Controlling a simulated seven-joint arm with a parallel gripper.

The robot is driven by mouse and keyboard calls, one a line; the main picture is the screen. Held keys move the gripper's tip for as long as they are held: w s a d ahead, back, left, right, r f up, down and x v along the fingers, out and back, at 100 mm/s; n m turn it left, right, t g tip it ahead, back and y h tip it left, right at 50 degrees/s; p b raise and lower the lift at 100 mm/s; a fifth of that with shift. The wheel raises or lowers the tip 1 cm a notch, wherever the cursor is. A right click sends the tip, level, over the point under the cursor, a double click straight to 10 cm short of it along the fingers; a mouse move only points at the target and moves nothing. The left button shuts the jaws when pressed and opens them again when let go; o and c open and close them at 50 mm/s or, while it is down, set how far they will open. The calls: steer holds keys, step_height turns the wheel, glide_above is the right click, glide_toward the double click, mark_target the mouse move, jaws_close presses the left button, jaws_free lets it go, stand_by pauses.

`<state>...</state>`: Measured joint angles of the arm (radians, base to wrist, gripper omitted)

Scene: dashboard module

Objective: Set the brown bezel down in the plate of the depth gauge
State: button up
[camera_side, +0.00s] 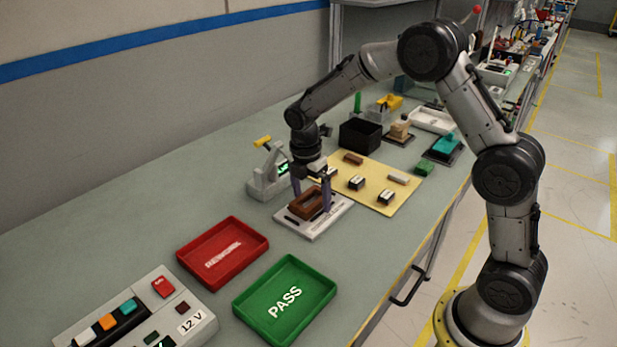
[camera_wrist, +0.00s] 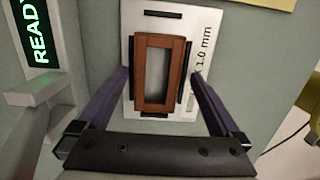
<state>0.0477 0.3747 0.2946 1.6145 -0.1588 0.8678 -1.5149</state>
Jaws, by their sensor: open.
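The brown bezel (camera_wrist: 142,74) is a rectangular frame with an open middle. It lies on the white plate of the depth gauge (camera_wrist: 208,24), among black locating strips. In the side view the bezel (camera_side: 306,204) sits on the plate (camera_side: 313,228). My gripper (camera_side: 311,199) is directly above it with purple fingers. In the wrist view the fingers of my gripper (camera_wrist: 154,98) stand apart on either side of the bezel, with gaps between them and it. The gripper is open. The gauge's grey body (camera_side: 267,180) with a yellow lever stands just left; its display reads READY.
A red tray (camera_side: 223,250) and a green PASS tray (camera_side: 285,299) lie in front. A yellow mat (camera_side: 401,203) with several small parts lies behind right. A black bin (camera_side: 360,135) stands behind it. A grey 12 V control box (camera_side: 140,310) is at front left.

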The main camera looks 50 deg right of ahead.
step_height(320, 180, up, 14)
steer(key=a, duration=0.1)
steer(key=shift+w+a+f, duration=0.15)
steer(key=shift+a, duration=0.2)
steer(key=s+a+r+m+t, duration=0.1)
steer(key=s+r+m+t, duration=0.2)
steer(key=s+r, duration=0.95)
steer(key=s+a+f+m+t, duration=0.1)
steer(key=s+f+m, duration=0.4)
steer(key=s+m, duration=0.2)
steer(key=s+a+f+m+t+y, duration=0.1)
steer(key=s+f+m, duration=0.4)
steer(key=s+m, duration=0.3)
steer(key=shift+s+t, duration=0.25)
steer(key=shift+t, duration=0.05)
